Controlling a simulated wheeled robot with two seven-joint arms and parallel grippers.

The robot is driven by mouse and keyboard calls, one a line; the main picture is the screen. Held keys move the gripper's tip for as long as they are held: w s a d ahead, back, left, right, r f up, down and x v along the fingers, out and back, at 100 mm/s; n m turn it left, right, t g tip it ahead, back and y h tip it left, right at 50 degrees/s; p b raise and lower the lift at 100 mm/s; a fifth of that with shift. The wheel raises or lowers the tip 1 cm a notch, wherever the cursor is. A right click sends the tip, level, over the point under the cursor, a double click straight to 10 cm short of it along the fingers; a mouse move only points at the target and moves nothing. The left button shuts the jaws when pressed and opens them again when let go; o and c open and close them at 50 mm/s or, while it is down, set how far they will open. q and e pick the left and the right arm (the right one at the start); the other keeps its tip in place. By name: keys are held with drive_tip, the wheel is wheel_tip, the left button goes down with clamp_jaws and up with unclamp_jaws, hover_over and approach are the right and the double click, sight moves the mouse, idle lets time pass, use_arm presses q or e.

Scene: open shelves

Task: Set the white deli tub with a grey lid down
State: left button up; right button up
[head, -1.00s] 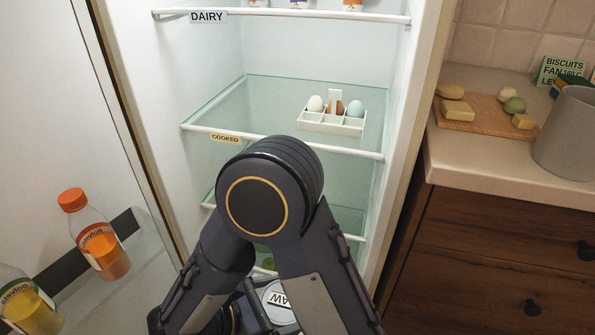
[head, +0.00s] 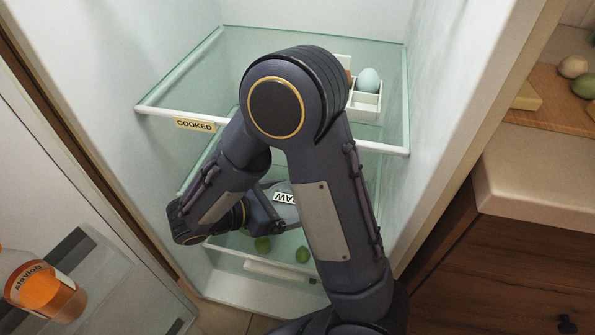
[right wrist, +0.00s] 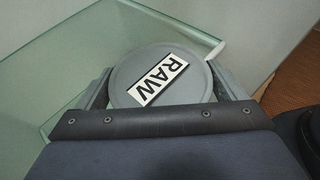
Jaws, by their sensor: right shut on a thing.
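The white deli tub's grey lid (right wrist: 150,98) carries a RAW label and fills the middle of the right wrist view. In the head view a sliver of the lid (head: 287,193) with the label shows behind my arm; the tub's white body is hidden. My right gripper (right wrist: 164,88) is shut on the tub, one finger on each side of it. The tub is by a glass shelf (right wrist: 60,55) in the fridge, below the COOKED shelf (head: 240,100). I cannot tell whether it touches the glass. My left gripper is not in view.
A white egg tray (head: 365,101) stands on the COOKED shelf, partly behind my arm. Green round items (head: 262,244) lie low in the fridge. The open door at left holds an orange bottle (head: 45,290). A counter with wooden drawers (head: 500,265) stands at right.

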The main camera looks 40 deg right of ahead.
drive_tip(key=w+d, duration=0.2)
drive_tip(key=w+d+b, duration=0.1)
drive_tip(key=w+d, duration=0.1)
drive_tip(key=d, duration=0.1)
drive_tip(key=w+d, duration=0.2)
drive_tip(key=shift+w+d+b, duration=0.1)
drive_tip(key=shift+d+b, duration=0.25)
drive_tip(key=shift+b, duration=0.05)
drive_tip(key=f, duration=0.1)
drive_tip(key=f+b, duration=0.2)
drive_tip(key=shift+w+d+f, duration=0.25)
drive_tip(key=shift+d+f, duration=0.05)
drive_tip(key=shift+r, duration=0.1)
drive_tip(key=o, duration=0.9)
drive_tip(key=shift+a+r, duration=0.2)
drive_tip(key=shift+a, duration=0.1)
drive_tip(key=p+v, duration=0.3)
drive_tip(key=v, duration=0.8)
drive_tip(key=shift+a+p, duration=0.2)
drive_tip(key=shift+p, duration=0.1)
